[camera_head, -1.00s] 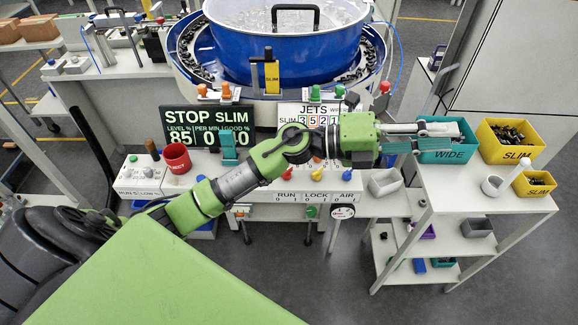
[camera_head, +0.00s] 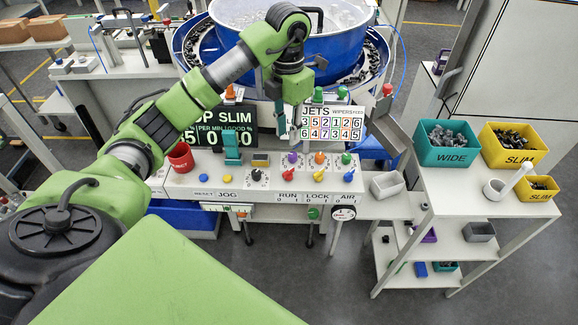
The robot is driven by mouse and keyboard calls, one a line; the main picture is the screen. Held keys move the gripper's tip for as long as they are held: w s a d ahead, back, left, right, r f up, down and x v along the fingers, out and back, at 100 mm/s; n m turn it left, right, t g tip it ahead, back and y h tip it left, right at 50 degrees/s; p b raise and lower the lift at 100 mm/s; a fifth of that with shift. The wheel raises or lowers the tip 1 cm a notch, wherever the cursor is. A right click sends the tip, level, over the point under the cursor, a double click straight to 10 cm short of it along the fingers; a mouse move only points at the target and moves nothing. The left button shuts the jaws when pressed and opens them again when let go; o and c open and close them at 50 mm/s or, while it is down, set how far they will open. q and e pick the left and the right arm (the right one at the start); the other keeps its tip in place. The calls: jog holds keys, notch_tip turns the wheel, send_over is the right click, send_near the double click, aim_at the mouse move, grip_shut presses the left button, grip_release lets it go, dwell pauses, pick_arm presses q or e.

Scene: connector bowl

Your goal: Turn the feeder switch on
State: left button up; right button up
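The control panel (camera_head: 225,181) stands in front of the blue bowl feeder (camera_head: 330,50). A red knob (camera_head: 288,175) sits above RUN 0 1, a yellow knob (camera_head: 318,176) above LOCK and a blue knob (camera_head: 349,176) above AIR. No label reading "feeder" is legible. The display board (camera_head: 228,120) is partly covered by my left arm; STOP was readable on it earlier. My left gripper (camera_head: 283,118) points down between the display and the jets board, above and behind the knobs, apart from them. Its finger gap is unclear. My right gripper is not in view.
Purple, orange and green knobs form a row behind. A white tray (camera_head: 386,184) sits right of the panel. Teal WIDE (camera_head: 452,156) and yellow SLIM (camera_head: 513,158) bins stand on the right shelf.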

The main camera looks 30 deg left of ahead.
aim_at(288, 171)
pick_arm(q)
notch_tip(288, 171, down, 13)
jog(key=p, duration=0.2)
jog(key=shift+d+f+p, duration=0.1)
jog(key=shift+f+p, duration=0.1)
jog(key=shift+p, duration=0.15)
grip_shut()
